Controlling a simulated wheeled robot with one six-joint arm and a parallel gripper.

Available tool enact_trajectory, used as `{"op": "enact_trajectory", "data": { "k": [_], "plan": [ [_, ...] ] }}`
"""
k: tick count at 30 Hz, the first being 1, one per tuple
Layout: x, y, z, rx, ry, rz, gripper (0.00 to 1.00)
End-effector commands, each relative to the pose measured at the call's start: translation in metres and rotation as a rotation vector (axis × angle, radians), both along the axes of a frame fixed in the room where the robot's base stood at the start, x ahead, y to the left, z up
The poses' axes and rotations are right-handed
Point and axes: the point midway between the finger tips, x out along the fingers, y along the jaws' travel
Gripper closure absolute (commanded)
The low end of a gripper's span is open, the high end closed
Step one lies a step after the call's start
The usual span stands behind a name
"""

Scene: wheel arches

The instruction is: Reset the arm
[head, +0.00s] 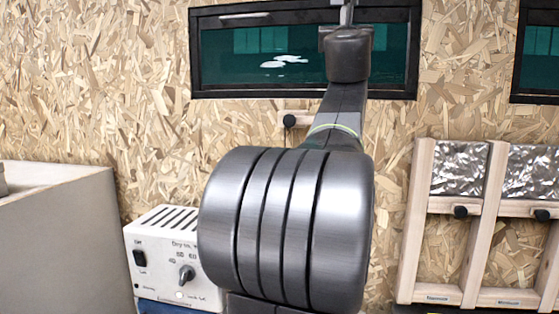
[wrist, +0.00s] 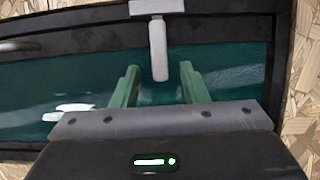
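My gripper (wrist: 159,67) shows in the wrist view with its two green fingers spread apart. A pale grey window handle (wrist: 158,45) hangs down between the fingertips, with a visible gap on each side. The dark-framed window (head: 215,60) with teal glass fills most of the wrist view behind the fingers. In the head view my arm (head: 345,110) reaches up to this window, and its end covers part of the glass. The fingers are hidden there. The top of a grey fitting (head: 347,12) shows above my wrist.
A white control box (head: 165,250) with a knob stands at lower left beside a pale grey bin-like block (head: 60,220). A wooden rack (head: 420,215) with foil-faced panels stands at right. A second dark-framed window (head: 540,55) is at upper right. Chipboard wall lies behind.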

Motion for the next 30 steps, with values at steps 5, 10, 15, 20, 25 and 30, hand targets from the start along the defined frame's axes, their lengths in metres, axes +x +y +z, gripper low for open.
{"op": "enact_trajectory", "data": {
  "k": [5, 10, 15, 20, 25, 30],
  "plan": [
    [0.021, -0.004, 0.011, 0.000, 0.001, 0.000, 0.60],
    [0.031, -0.006, 0.014, 0.000, 0.000, -0.001, 0.60],
    [0.033, -0.006, 0.014, 0.002, 0.000, 0.000, 0.60],
    [0.033, -0.006, 0.014, 0.002, 0.000, 0.000, 0.60],
    [0.029, -0.006, 0.012, 0.001, -0.001, -0.001, 0.60],
    [0.013, -0.003, 0.004, 0.000, -0.001, 0.000, 0.60]
  ]
}}
